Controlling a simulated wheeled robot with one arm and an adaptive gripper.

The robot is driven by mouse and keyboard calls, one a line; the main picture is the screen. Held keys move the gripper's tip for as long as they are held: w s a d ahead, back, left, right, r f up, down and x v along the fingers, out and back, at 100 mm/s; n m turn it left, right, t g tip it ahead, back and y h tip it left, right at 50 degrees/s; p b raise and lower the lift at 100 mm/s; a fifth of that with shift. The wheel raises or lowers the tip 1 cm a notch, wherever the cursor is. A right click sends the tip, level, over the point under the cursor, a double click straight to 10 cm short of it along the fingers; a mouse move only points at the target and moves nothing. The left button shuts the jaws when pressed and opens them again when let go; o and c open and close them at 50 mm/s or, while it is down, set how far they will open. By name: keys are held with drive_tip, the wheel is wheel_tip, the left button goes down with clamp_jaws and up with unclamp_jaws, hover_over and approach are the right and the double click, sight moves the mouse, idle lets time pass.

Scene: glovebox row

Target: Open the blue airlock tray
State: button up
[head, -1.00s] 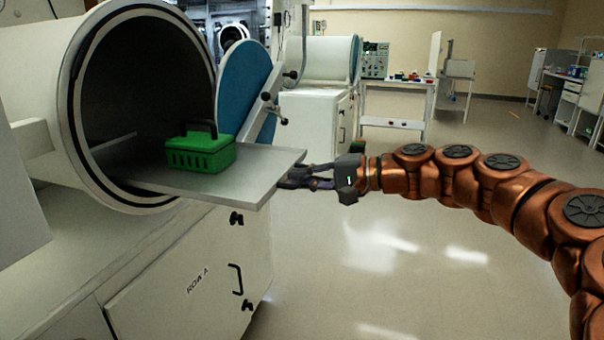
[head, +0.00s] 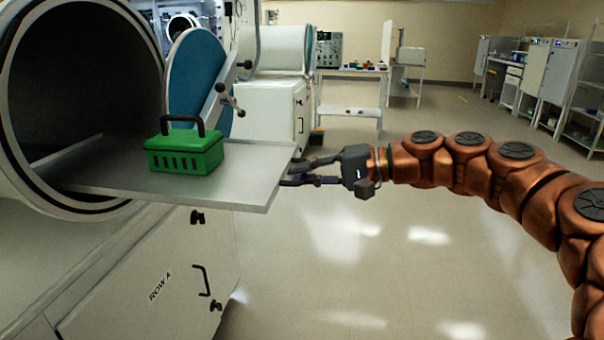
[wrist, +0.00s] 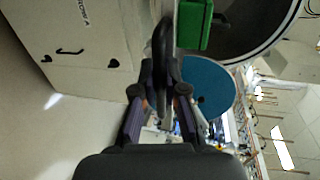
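The airlock tray (head: 110,178) is a flat grey metal plate that sticks far out of the round white airlock (head: 120,20). The airlock's round blue door (head: 197,75) hangs open behind it. My gripper (head: 292,172) is at the tray's outer right edge, with its fingers closed in on a dark handle there. In the wrist view the dark handle (wrist: 162,45) runs between the two fingers (wrist: 164,92). The exact contact is partly hidden. The tray's inner end lies inside the airlock mouth.
A green basket (head: 185,157) with a dark handle stands on the tray. Below is a white cabinet (head: 150,290) marked ROW A. Another white unit (head: 270,110) and a bench (head: 350,90) stand farther back. The floor at right (head: 400,270) is clear.

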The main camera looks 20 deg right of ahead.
drive_tip(key=o, duration=0.5)
drive_tip(key=shift+d, duration=0.1)
drive_tip(key=shift+c, duration=0.2)
drive_tip(key=shift+s, duration=0.1)
drive_tip(key=v, duration=1.2)
